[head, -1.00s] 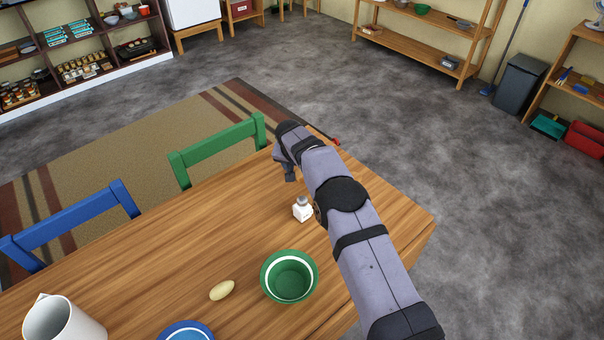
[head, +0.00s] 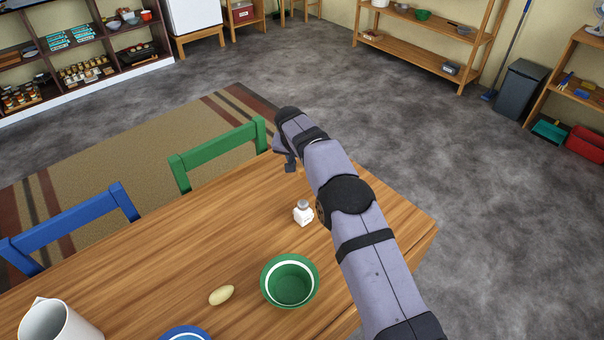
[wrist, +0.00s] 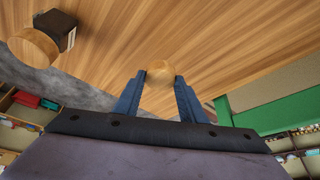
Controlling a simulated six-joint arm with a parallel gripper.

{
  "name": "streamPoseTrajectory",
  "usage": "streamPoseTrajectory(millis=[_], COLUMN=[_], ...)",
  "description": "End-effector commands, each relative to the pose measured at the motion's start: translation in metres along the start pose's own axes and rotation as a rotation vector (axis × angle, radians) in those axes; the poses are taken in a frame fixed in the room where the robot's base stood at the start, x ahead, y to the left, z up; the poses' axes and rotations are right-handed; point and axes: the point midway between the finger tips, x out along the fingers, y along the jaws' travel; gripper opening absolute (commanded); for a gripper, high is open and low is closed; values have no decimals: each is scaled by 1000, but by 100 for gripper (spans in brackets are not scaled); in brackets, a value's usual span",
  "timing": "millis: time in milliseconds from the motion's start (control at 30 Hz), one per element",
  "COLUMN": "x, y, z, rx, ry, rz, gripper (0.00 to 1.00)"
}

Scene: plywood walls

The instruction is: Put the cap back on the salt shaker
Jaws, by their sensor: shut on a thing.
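The salt shaker (head: 303,215) is a small white body with a grey top. It stands upright on the wooden table, left of my arm. My gripper (head: 290,166) is near the table's far edge, beyond the shaker and apart from it, mostly covered by my arm. In the wrist view, the two blue fingers of my gripper (wrist: 160,85) are shut on a round, light wooden piece, which looks like the cap (wrist: 159,72). The white shaker is not clearly seen in the wrist view.
The wrist view shows a dark shaker with a wooden top (wrist: 35,45) and a white label. On the table are a green bowl (head: 268,282), a pale oval item (head: 221,295), a blue dish (head: 186,333) and a white jug (head: 55,322). Green (head: 220,150) and blue (head: 75,225) chairs stand along the far edge.

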Motion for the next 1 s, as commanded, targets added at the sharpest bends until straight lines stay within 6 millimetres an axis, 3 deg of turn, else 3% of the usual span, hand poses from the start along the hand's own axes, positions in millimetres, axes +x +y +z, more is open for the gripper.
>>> streamPoseTrajectory(millis=[300, 667, 1000], x=[-42, -53, -75], y=[0, 0, 4], z=[-19, -21, -7], rx=[1, 1, 9], ry=[1, 1, 11], rz=[-1, 2, 19], gripper=[16, 16, 16])
